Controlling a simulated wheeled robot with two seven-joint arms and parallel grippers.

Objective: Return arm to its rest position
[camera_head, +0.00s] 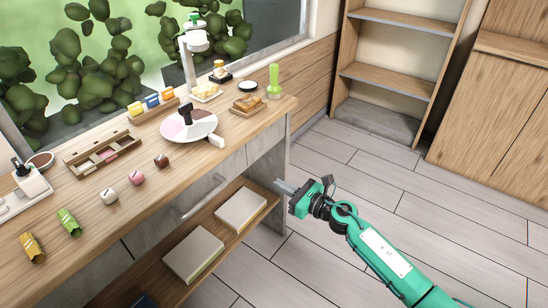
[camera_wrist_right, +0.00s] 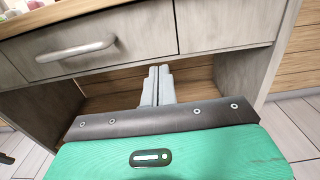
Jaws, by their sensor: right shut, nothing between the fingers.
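My right gripper (camera_head: 284,187) is in front of the counter's right end, below the counter top and over the floor. Its two grey fingers are together with nothing between them. In the right wrist view the shut fingers (camera_wrist_right: 157,85) point towards the space under the drawer (camera_wrist_right: 95,45). My green right arm (camera_head: 385,260) comes in from the lower right. My left gripper is in neither view.
The wooden counter (camera_head: 90,185) holds a round plate (camera_head: 189,126), a box with compartments (camera_head: 102,152), small balls and wrapped sweets. Two books (camera_head: 194,256) lie on the lower shelf. An open bookcase (camera_head: 395,75) stands at the back. The floor (camera_head: 440,215) is clear.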

